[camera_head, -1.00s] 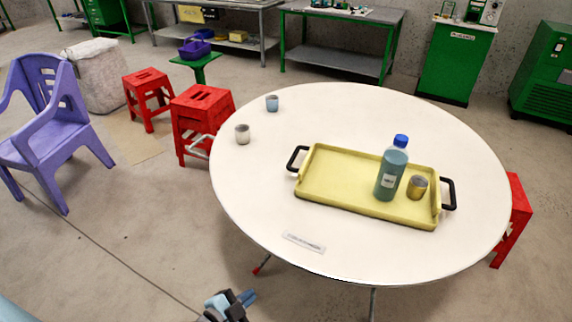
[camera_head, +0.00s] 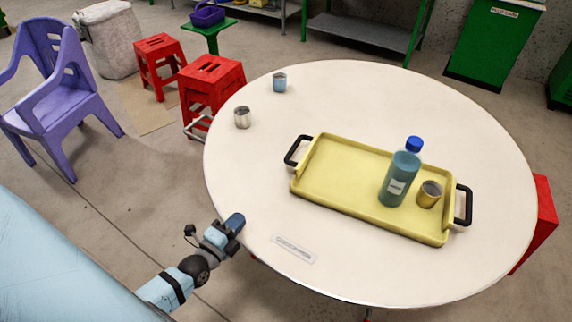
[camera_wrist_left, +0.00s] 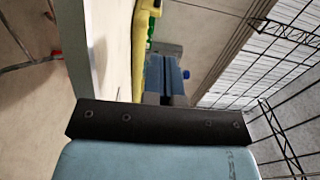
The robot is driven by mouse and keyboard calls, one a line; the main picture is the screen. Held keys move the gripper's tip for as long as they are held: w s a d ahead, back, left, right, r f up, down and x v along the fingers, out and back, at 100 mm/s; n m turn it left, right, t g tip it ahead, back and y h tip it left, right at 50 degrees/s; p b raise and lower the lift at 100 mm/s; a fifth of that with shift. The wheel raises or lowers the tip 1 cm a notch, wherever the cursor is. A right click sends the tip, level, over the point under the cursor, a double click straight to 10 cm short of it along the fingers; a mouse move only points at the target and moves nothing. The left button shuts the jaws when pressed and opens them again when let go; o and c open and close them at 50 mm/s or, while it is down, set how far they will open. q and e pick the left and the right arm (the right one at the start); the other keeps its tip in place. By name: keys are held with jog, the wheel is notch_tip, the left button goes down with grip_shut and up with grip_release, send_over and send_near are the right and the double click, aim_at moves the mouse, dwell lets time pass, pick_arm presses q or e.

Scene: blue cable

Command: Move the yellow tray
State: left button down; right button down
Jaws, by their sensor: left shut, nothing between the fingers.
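The yellow tray (camera_head: 345,172) lies on the round white table, with a black handle at its left end (camera_head: 297,151) and another at its right end (camera_head: 464,205). A teal bottle with a blue cap (camera_head: 400,178) and a yellowish metal cup (camera_head: 429,194) stand on its right half. My left gripper (camera_head: 235,222) is shut and empty at the table's left front edge, apart from the tray and left of it. Part of the yellow tray (camera_wrist_left: 139,50) shows edge-on in the left wrist view, beyond the gripper (camera_wrist_left: 166,82). My right gripper is out of view.
The white table (camera_head: 260,180) also bears a light blue cup (camera_head: 280,83), a silver cup (camera_head: 242,118) and a small label (camera_head: 293,248). Red stools (camera_head: 210,90) and a purple chair (camera_head: 60,95) stand left. Another red stool (camera_head: 537,222) is at the right.

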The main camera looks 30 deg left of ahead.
aim_at(287, 163)
pick_arm(q)
jog(key=w, duration=0.7)
jog(key=w+b, duration=0.1)
jog(key=w, duration=1.3)
jog(key=shift+w+d, duration=0.25)
jog(key=shift+d, duration=0.05)
jog(key=shift+w, duration=0.3)
jog(key=shift+w, duration=0.1)
jog(key=w, duration=0.7)
jog(key=shift+w+d, duration=0.1)
jog(key=shift+w, duration=0.15)
jog(key=shift+s, duration=0.1)
